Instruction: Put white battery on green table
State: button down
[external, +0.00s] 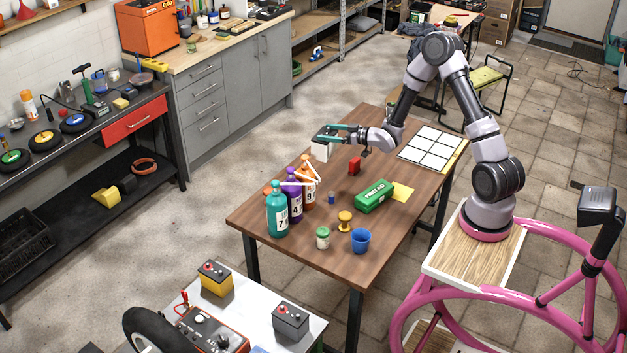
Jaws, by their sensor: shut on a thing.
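My gripper (333,132), with teal fingers, is at the far-left edge of the brown wooden table. It is shut on the white battery (320,152), a small white block with a dark top, partly hidden by the fingers. The battery appears raised; I cannot tell whether it touches the brown table. No plainly green tabletop shows. A pale-topped table (268,297) at the bottom, with a hint of green at its lower right, bears a yellow battery (215,281), a grey battery (290,321) and a red charger (212,332).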

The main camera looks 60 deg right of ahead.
jog(key=s+a+r+n+y, duration=0.1)
jog(key=s+a+r+y, duration=0.1)
jog(key=s+a+r, duration=0.45)
jog(key=s+d+f+m+h, duration=0.1)
jog(key=s+d+f+h, duration=0.1)
jog(key=d+f, duration=0.65)
jog(key=s+d+f+m+h, duration=0.15)
jog(key=d+f, duration=0.45)
jog(key=d, duration=0.6)
notch_tip(320, 180, down, 11)
jog(key=shift+s+d+r, duration=0.15)
jog(key=shift+s+d, duration=0.05)
jog(key=shift+s, duration=0.1)
grip_release()
jog(key=shift+f, duration=0.2)
jog(key=shift+r, duration=0.1)
